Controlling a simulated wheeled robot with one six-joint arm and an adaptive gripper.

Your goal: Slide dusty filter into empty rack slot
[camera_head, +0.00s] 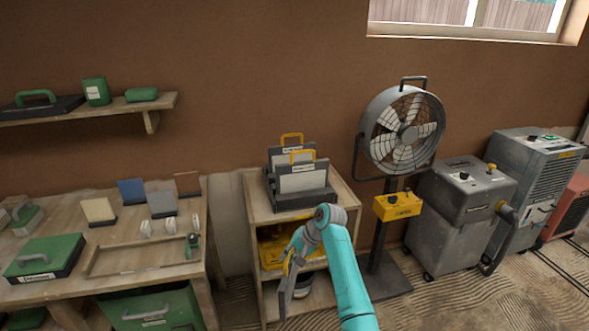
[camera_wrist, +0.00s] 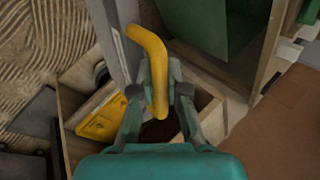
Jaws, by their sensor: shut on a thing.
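My gripper (camera_head: 291,256) is shut on the yellow handle of a filter (camera_head: 284,294), a thin grey panel seen almost edge-on in front of the wooden stand. In the wrist view the yellow handle (camera_wrist: 157,62) lies between the fingers of my gripper (camera_wrist: 160,88), and part of the grey panel (camera_wrist: 113,38) shows beyond it. The dark rack (camera_head: 293,204) sits on top of the stand, up from my gripper. Two pale-faced filters with yellow handles, a rear one (camera_head: 291,150) and a front one (camera_head: 303,176), stand upright in it. I cannot make out the empty slot clearly.
The wooden stand (camera_head: 345,188) has a yellow case (camera_head: 271,249) on its shelf. A workbench (camera_head: 120,287) with sample boards is on the left. A fan (camera_head: 405,130) and grey machines (camera_head: 464,205) stand right. My arm covers the stand's front right.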

